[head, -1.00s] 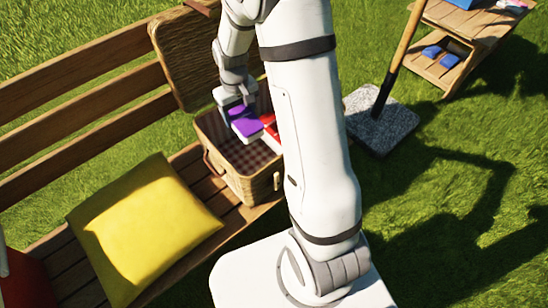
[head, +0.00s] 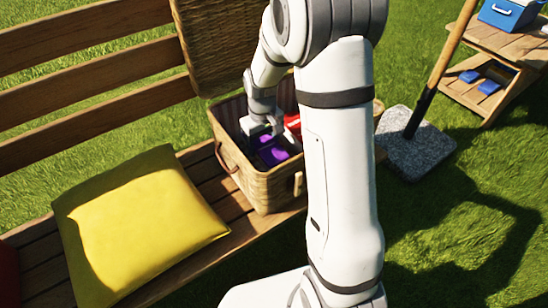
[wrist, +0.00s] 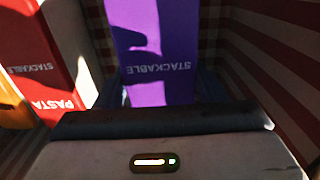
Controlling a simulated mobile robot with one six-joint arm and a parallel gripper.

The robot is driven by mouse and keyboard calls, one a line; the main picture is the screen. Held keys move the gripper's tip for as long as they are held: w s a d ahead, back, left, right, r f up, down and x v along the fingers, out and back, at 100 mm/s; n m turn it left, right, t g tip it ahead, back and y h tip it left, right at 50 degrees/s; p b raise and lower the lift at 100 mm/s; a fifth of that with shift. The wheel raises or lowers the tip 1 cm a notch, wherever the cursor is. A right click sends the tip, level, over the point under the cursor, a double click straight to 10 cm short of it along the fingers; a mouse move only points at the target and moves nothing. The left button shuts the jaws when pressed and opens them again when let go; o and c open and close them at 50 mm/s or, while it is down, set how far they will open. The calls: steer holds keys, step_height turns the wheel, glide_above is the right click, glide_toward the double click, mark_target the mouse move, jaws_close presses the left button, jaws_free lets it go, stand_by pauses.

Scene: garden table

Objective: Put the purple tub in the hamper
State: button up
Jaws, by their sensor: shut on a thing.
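The purple tub (head: 272,152) is down inside the wicker hamper (head: 262,190), whose lid stands open. In the wrist view the tub (wrist: 165,50) shows the word STACKABLE and sits just beyond my gripper's edge. My gripper (head: 258,132) reaches into the hamper from above and is shut on the tub. The fingertips are mostly hidden, and I cannot tell whether the tub touches the hamper floor.
A red pasta box (wrist: 35,60) stands in the hamper beside the tub; its red top shows in the head view (head: 292,124). The hamper rests on a wooden bench (head: 215,190) with a yellow cushion (head: 135,225). A stone parasol base (head: 415,150) and a side table (head: 490,45) stand to the right.

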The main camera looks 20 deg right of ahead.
mark_target(264, 143)
step_height(264, 143, down, 6)
steer(key=shift+r+b, duration=0.1)
steer(key=shift+b, duration=1)
steer(key=o, duration=1.2)
steer(key=shift+c, duration=0.2)
step_height(264, 143, up, 11)
steer(key=p, duration=0.4)
steer(key=shift+s+r+p, duration=0.15)
steer(key=shift+r+p, duration=0.25)
steer(key=shift+r, duration=0.25)
steer(key=s+r+m, duration=0.1)
steer(key=s+r, duration=0.3)
steer(key=s, duration=0.6)
steer(key=s+d+r+m+t, duration=0.1)
steer(key=s+r, duration=0.3)
steer(key=s, duration=0.6)
steer(key=shift+s+d+m, duration=0.2)
steer(key=shift+s+m, duration=0.1)
steer(key=shift+m, duration=0.5)
